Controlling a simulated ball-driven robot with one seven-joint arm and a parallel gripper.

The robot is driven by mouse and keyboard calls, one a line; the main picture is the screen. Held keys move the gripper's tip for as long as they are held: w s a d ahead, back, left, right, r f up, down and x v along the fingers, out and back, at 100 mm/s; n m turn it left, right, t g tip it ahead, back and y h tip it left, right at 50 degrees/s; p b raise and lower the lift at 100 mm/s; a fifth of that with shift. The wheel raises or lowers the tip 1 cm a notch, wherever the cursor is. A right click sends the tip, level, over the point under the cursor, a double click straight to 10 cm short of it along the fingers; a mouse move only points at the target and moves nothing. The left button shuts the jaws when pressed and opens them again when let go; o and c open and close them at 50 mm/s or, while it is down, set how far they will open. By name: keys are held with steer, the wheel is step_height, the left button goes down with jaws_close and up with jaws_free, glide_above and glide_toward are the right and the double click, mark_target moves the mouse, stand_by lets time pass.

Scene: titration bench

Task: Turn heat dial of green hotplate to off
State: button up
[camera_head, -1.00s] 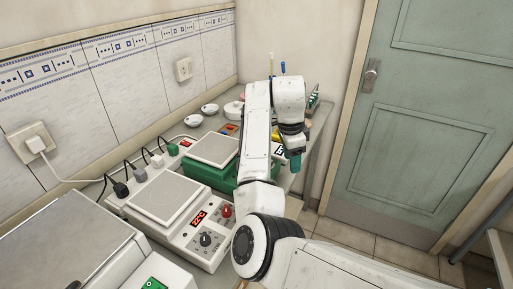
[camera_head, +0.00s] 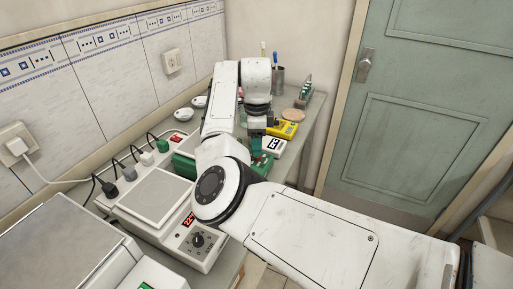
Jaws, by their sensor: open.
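The green hotplate (camera_head: 184,165) stands on the bench behind the white hotplate, mostly covered by my arm. Part of its green body shows at the left of my arm, and a bit of green shows below my gripper. I cannot make out its heat dial or where it points. My gripper (camera_head: 256,150), with teal fingers, is open and points down over the front right part of the green hotplate. Whether it touches anything is hidden.
A white hotplate (camera_head: 152,197) with a red display and black dial (camera_head: 198,240) stands nearer. A white block with a black-and-white display (camera_head: 273,146) and a yellow device (camera_head: 286,129) lie beyond my gripper. A pen cup (camera_head: 278,76) stands at the back.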

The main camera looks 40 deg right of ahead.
steer(key=shift+f, duration=1.4)
jaws_close()
steer(key=shift+r+p, duration=0.1)
steer(key=shift+p, duration=0.2)
